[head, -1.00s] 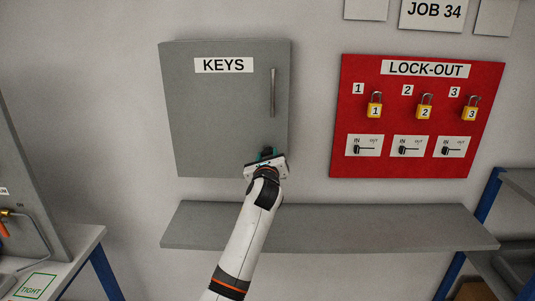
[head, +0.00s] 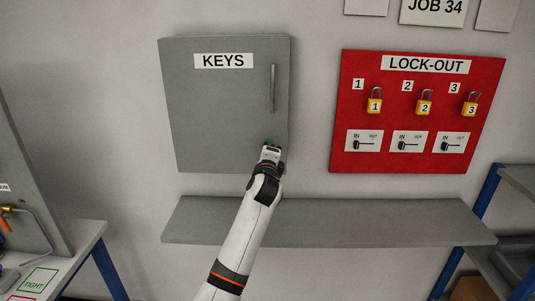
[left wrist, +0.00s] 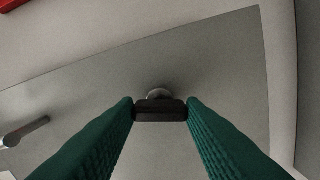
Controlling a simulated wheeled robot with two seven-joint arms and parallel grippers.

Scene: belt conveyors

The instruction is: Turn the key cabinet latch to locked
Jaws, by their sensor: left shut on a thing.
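The grey key cabinet (head: 215,115) with the KEYS label hangs on the wall, its door flat and shut. The dark latch (left wrist: 160,110) sits low on the door near its right edge, below the bar handle (head: 273,90). My left gripper (head: 270,146) is at the latch and hides it in the head view. In the left wrist view its green fingers (left wrist: 160,112) are shut on the latch, a short dark bar lying across between the fingertips. A round pale base (left wrist: 158,93) shows behind the bar. My right gripper is not in view.
A grey shelf (head: 330,222) juts out below the cabinet, under my left arm. A red LOCK-OUT board (head: 345,110) with several small parts hangs to the right. A workbench (head: 60,265) stands at the lower left. The wall between cabinet and board is bare.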

